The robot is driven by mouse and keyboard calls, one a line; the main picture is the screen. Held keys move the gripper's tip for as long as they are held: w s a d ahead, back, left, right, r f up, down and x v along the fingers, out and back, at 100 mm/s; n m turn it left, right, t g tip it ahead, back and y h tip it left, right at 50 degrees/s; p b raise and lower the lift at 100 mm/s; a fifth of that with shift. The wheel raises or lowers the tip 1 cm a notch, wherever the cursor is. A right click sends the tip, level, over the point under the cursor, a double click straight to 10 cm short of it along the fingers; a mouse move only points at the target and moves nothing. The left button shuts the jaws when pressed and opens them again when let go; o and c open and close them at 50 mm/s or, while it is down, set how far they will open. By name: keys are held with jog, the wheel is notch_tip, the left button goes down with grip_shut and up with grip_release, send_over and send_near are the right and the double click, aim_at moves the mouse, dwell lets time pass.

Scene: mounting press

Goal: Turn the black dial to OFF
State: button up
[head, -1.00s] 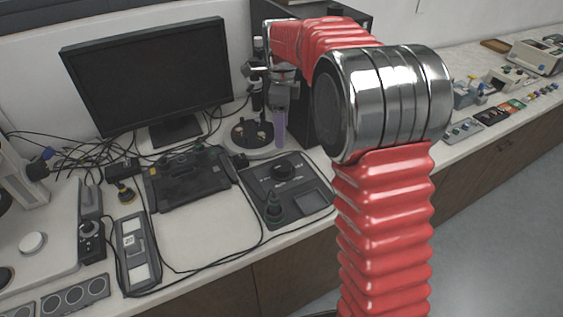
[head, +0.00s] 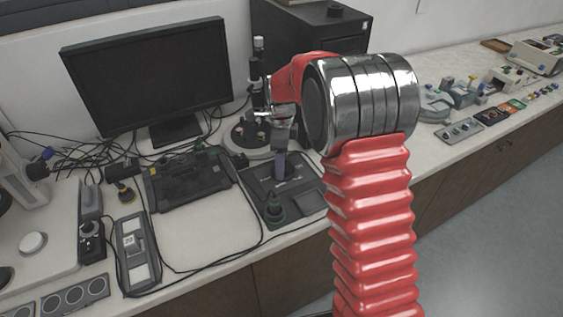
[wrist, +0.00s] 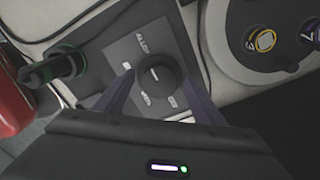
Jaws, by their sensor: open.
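The black dial (wrist: 158,77) sits on a dark grey panel (wrist: 122,47) in the wrist view, with a short white mark on its top. Small white labels surround it; one reads like "ALLOY", the others are too small to read surely. My gripper (wrist: 158,66) is open, its purple fingers on either side of the dial; whether they touch it I cannot tell. In the head view my gripper (head: 280,166) is over the panel (head: 302,184) and hides the dial.
A green-and-black knob (head: 274,208) stands on the panel's near left corner; it also shows in the wrist view (wrist: 62,64). A round base with knobs (head: 246,138) is behind the panel. A black keyboard-like unit (head: 188,180) and loose cables lie left. A monitor (head: 150,75) stands behind.

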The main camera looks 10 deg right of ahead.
jog(key=shift+f, duration=0.25)
jog(key=shift+c, duration=0.4)
jog(key=c, duration=1)
